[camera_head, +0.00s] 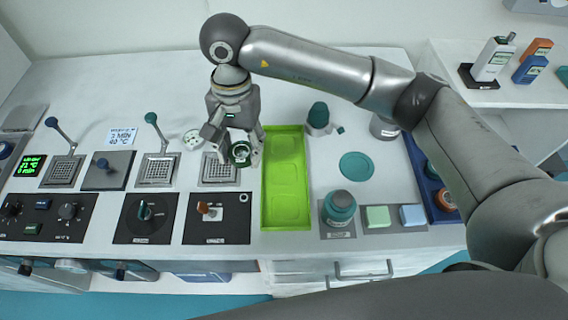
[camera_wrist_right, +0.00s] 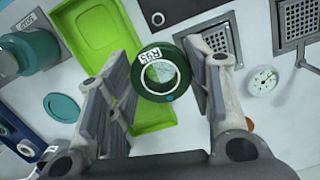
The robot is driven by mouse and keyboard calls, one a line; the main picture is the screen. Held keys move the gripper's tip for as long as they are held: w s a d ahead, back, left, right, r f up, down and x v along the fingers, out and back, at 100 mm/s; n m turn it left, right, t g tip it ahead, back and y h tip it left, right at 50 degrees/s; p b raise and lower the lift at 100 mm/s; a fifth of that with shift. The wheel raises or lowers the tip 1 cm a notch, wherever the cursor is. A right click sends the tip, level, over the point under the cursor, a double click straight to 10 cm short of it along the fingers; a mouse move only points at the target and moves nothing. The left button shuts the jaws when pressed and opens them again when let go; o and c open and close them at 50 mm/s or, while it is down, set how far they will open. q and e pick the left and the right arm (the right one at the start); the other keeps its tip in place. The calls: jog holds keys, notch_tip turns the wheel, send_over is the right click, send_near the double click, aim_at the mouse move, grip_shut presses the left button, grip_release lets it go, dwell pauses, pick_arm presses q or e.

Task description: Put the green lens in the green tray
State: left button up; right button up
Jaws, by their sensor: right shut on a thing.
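The green lens, a dark green ring with clear glass, is held in my right gripper (camera_head: 238,150) in the head view. In the right wrist view the green lens (camera_wrist_right: 158,74) sits between the two fingers of the right gripper (camera_wrist_right: 160,85), with a white label on its rim. The green tray (camera_head: 286,216) is a bright green, long rectangular tray just to the right of the gripper and lens. It also shows in the right wrist view (camera_wrist_right: 158,117), behind the left finger and lens. The tray looks empty. My left gripper is not in view.
Metal grid plates (camera_head: 217,170) and black control panels (camera_head: 218,218) lie left of the tray. A teal-capped jar (camera_head: 339,207), a teal disc (camera_head: 356,166) and a green-capped bottle (camera_head: 318,118) stand to its right. Small green and blue blocks (camera_head: 378,216) sit near the front edge.

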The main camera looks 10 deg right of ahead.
jog(key=d+f+p, duration=0.2)
jog(key=d, duration=0.3)
send_over(284, 175)
jog(key=a, duration=0.1)
notch_tip(284, 175, down, 4)
jog(key=shift+w+r+p, duration=0.1)
jog(key=shift+p, duration=0.35)
jog(key=shift+d+f, duration=0.35)
jog(key=shift+f, duration=0.2)
jog(key=f+p, duration=0.2)
jog(key=f, duration=0.1)
jog(key=shift+d, duration=0.3)
jog(key=shift+f, duration=0.45)
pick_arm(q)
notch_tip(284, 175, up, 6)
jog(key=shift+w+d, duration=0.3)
pick_arm(e)
jog(key=o, duration=0.8)
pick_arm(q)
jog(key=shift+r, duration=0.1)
pick_arm(e)
jog(key=shift+o, duration=0.2)
jog(key=shift+w, duration=0.1)
